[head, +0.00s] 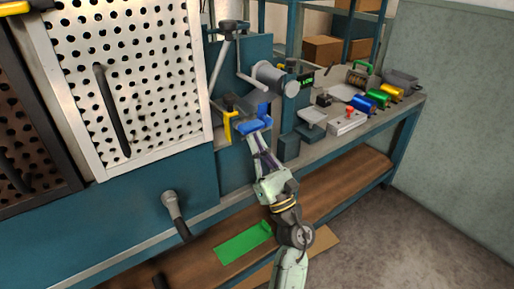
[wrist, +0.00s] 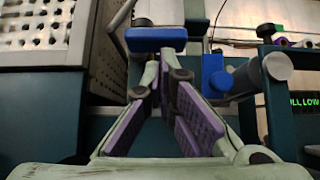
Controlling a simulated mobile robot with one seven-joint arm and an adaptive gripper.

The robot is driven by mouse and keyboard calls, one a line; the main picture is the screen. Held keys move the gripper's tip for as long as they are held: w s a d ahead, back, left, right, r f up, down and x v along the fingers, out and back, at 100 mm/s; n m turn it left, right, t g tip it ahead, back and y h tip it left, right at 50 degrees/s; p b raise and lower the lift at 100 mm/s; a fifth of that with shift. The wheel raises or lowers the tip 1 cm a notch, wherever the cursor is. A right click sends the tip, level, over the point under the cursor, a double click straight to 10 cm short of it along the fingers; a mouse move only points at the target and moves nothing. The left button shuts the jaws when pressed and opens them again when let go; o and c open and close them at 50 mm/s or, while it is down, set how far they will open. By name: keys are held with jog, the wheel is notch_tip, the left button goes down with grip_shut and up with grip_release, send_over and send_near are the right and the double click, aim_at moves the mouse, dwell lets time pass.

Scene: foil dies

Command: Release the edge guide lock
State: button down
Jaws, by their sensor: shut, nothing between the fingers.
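A blue block (head: 255,125) sits on the front of the teal machine, beside a yellow upright part (head: 230,122). I cannot tell for certain which part is the edge guide lock. In the wrist view a wide blue piece (wrist: 157,38) lies just beyond my fingertips, and a second blue piece (wrist: 214,75) stands to their right. My gripper (head: 250,140) is just below the blue block, and its tips hide part of that area. In the wrist view my gripper (wrist: 164,82) has purple pads, and its tips are together and empty. Contact with the blue pieces cannot be told.
A grey roller (head: 273,78) and a green-lit display (head: 307,79) are right of the blue parts. A perforated panel (head: 125,80) stands at left. The bench (head: 395,112) holds coloured foil rolls (head: 377,98). A green sheet (head: 240,246) lies on the lower shelf.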

aim_at(264, 124)
jog(key=shift+d+n+g+y+b, duration=0.15)
jog(key=shift+n+g+y+b, duration=0.2)
jog(key=shift+n+b, duration=0.25)
jog(key=shift+w+d+r+n+g+y+b, duration=0.1)
jog(key=shift+w+d+n+g+y+b, duration=0.05)
jog(key=shift+n+g+y+b, duration=0.8)
jog(key=shift+w+d+r+n+g+y+b, duration=0.1)
jog(key=shift+n+g+y+b, duration=0.45)
jog(key=shift+n, duration=0.7)
jog(key=r+n+g+b, duration=0.1)
jog(key=n+g+b, duration=0.3)
jog(key=n, duration=0.1)
jog(key=d+r+n+g+y+b, duration=0.1)
jog(key=r+n+g+b, duration=0.1)
jog(key=n+g+b, duration=0.3)
jog(key=w+r+n+g+b, duration=0.1)
jog(key=n+g+b, duration=0.3)
jog(key=n, duration=0.3)
jog(key=shift+d+r+g+y+b, duration=0.25)
jog(key=shift+g+b, duration=0.1)
jog(key=shift+b, duration=0.4)
jog(key=n+h, duration=0.1)
jog(key=r+n+g+h, duration=0.1)
jog(key=n, duration=0.1)
jog(key=shift+s+a+r, duration=0.1)
jog(key=shift+a+r, duration=0.1)
jog(key=shift+r, duration=0.1)
jog(key=shift+f+b, duration=0.1)
jog(key=shift+b, duration=0.2)
